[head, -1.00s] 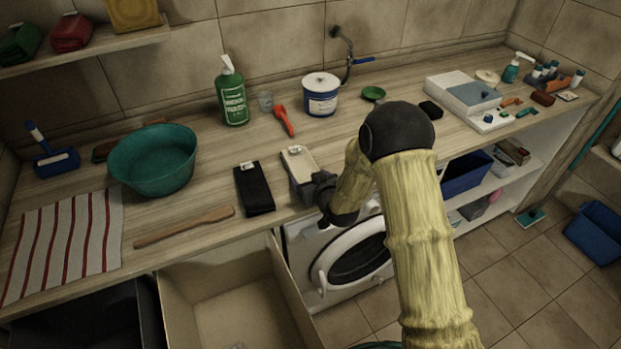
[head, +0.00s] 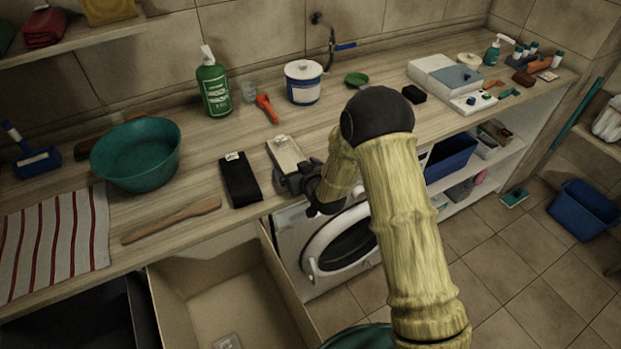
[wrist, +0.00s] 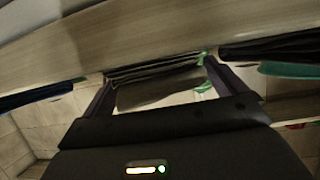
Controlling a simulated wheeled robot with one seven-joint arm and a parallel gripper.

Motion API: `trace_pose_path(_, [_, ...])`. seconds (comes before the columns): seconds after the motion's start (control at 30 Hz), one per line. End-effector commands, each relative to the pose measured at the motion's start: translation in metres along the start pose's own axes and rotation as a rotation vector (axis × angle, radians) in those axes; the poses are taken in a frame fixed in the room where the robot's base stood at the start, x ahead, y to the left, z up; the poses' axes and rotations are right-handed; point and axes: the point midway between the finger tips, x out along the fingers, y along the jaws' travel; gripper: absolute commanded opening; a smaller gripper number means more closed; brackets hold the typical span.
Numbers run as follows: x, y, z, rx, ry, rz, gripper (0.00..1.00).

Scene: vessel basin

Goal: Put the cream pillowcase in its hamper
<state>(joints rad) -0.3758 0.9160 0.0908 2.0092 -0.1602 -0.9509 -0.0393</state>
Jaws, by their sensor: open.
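The cream pillowcase (head: 289,153), folded flat with a small pale label, lies near the counter's front edge, beside a folded black cloth (head: 240,180). My gripper (head: 294,178) is at its front end. In the wrist view the open fingers (wrist: 158,82) stand on either side of the layered folded cloth (wrist: 155,75), which looks greyish there. I cannot tell whether they touch it. Below the counter stand an open tan bin (head: 160,292) and an open black bin (head: 142,315) to its left. Which one is the hamper is not marked in view.
A wooden stick (head: 172,219), striped towel (head: 52,240) and teal basin (head: 136,154) lie left on the counter. A red-orange tool (head: 267,108) and white-blue tub (head: 303,82) stand behind. A washing machine (head: 338,245) is below the counter, behind my arm.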

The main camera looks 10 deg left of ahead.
Motion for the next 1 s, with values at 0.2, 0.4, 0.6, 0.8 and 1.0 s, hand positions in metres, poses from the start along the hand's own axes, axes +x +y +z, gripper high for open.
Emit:
trace_pose_path(0.2, [-0.028,0.0,-0.002,0.0,-0.001,0.0,0.96])
trace_pose_path(0.4, [-0.064,-0.001,-0.006,0.001,0.0,0.001,0.96])
trace_pose_path(0.6, [-0.1,0.0,-0.006,0.001,0.0,0.003,0.96])
trace_pose_path(0.8, [-0.133,-0.001,-0.006,0.0,0.001,0.002,0.96])
trace_pose_path(1.0, [-0.157,-0.001,-0.009,0.001,-0.003,0.001,0.96])
